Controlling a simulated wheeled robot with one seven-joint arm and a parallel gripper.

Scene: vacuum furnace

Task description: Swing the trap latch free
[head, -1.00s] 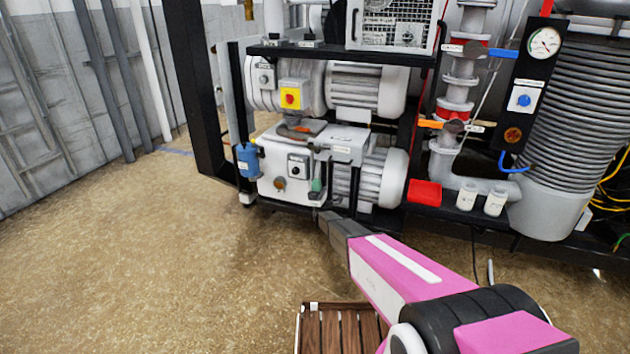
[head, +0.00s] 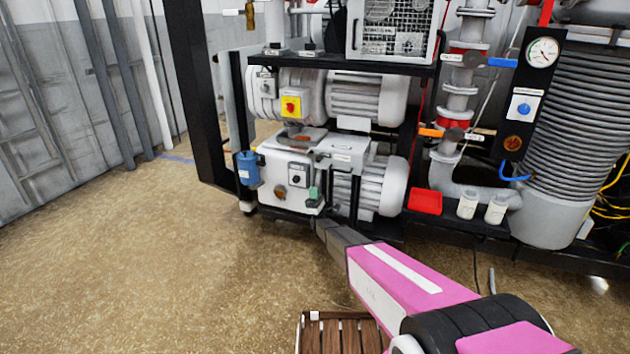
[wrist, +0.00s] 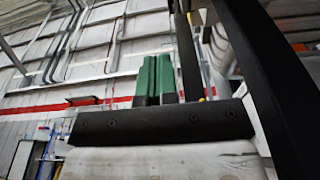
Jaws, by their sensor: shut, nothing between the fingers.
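My gripper (head: 314,188) points upward in front of the lower pump (head: 292,178) in the head view. In the wrist view its two green fingers (wrist: 156,78) stand side by side, shut, with nothing seen between them. A blue bowl-like canister (head: 247,168) hangs at the pump's left side. A labelled light-grey box (head: 342,148) sits on top of the pump, just above and right of my fingers. I cannot make out the trap latch for certain in either view. Contact between my fingers and the pump cannot be told.
Black frame posts and a shelf (head: 340,57) surround the pumps. A red tray (head: 425,202) and two white cups (head: 468,205) stand to the right, beside the ribbed grey column (head: 568,120). A slatted wooden crate (head: 312,335) lies near my arm. The floor at left is clear.

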